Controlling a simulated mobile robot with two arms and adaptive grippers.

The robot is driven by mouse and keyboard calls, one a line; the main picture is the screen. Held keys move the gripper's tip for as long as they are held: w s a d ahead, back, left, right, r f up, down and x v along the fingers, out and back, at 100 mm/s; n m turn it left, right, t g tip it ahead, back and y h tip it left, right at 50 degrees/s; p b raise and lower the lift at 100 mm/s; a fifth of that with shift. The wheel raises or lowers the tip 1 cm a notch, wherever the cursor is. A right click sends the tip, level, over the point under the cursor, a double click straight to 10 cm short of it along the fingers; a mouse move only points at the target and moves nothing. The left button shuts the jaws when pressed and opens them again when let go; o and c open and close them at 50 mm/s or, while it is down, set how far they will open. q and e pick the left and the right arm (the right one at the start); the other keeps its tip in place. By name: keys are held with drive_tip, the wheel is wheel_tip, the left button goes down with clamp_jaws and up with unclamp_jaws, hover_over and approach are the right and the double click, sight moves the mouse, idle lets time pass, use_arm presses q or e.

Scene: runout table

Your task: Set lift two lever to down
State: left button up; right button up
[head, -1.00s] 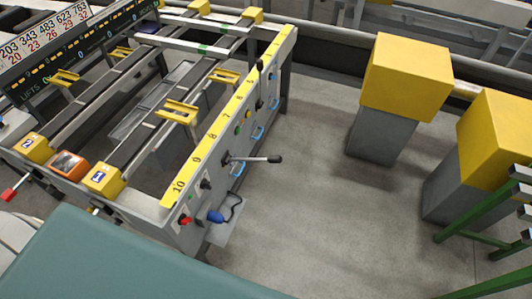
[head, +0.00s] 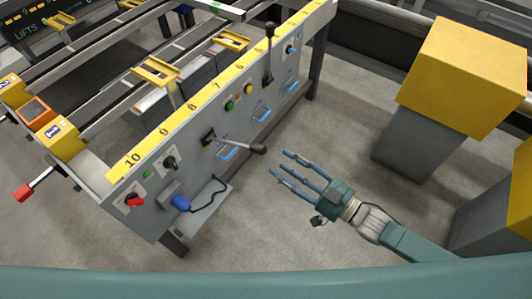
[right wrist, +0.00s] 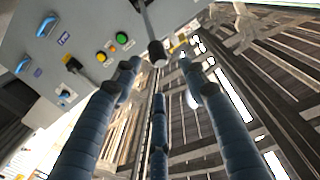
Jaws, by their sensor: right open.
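The grey control panel (head: 205,125) of the runout table carries two black-knobbed levers. The nearer lever (head: 236,143) sticks outward, nearly level in the picture, with its knob at the right end. The farther lever (head: 268,55) stands upright, knob up. I cannot read which one is lift two. My right gripper (head: 280,166) is open and empty, its three fingers pointing left toward the nearer lever's knob, apart from it. In the right wrist view a lever knob (right wrist: 156,52) shows just beyond the spread fingers (right wrist: 160,80). My left gripper is not in view.
The panel also holds a green button (head: 229,105), a yellow button (head: 248,89), blue handles (head: 227,153), a red knob (head: 134,200) and a blue plug (head: 180,203) with a black cable. Yellow-topped grey blocks (head: 462,75) stand right. Floor between is clear.

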sight(265, 152)
drive_tip(key=x, duration=0.6)
drive_tip(key=shift+w+a, duration=0.25)
drive_tip(key=shift+w, duration=0.05)
drive_tip(key=shift+w+a, duration=0.15)
drive_tip(key=shift+a, duration=0.05)
drive_tip(key=c, duration=1.1)
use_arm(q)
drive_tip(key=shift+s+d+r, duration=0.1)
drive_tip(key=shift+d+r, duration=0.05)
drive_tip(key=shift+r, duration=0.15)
